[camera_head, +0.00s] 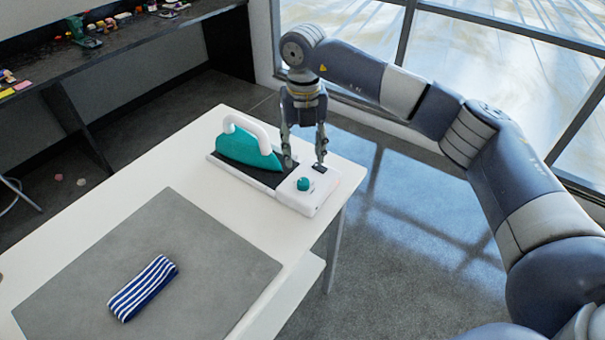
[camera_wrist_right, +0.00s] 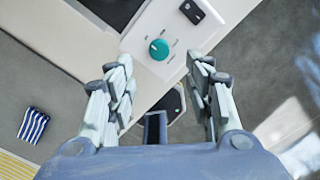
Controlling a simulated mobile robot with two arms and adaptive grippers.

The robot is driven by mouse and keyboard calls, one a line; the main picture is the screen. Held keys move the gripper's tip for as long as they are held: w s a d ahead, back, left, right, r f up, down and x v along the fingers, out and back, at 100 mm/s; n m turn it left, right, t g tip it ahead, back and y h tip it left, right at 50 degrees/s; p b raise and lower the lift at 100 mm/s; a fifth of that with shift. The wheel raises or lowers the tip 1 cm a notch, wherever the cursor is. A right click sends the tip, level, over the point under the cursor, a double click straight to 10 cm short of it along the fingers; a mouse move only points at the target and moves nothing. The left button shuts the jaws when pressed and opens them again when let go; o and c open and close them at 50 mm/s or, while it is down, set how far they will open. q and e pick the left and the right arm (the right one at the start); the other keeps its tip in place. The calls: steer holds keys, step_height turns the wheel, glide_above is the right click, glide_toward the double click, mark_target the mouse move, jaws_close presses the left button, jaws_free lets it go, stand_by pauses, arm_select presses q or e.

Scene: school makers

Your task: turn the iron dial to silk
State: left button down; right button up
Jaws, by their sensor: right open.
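The teal dial (camera_head: 303,184) sits on the white iron station (camera_head: 330,190) near the table's right corner. The dial also shows in the right wrist view (camera_wrist_right: 159,49), with small labels around it too small to read. The teal iron (camera_head: 246,147) with a white handle rests on the dark plate of the station. My right gripper (camera_head: 305,164) is open and empty above the station, close behind the dial in the head view. In the right wrist view its fingers (camera_wrist_right: 163,85) are spread, with the dial between and beyond them. My left gripper is not in view.
A grey mat (camera_head: 215,245) lies on the white table (camera_head: 95,215), with a folded blue-and-white striped cloth (camera_head: 143,288) on it. A small dark switch (camera_head: 319,168) is on the station near the dial. A dark shelf (camera_head: 120,40) with small items stands at the back left.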

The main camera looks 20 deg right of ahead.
mark_target(303, 182)
step_height(303, 182, down, 9)
steer(key=shift+p, duration=1)
steer(key=c, duration=1.1)
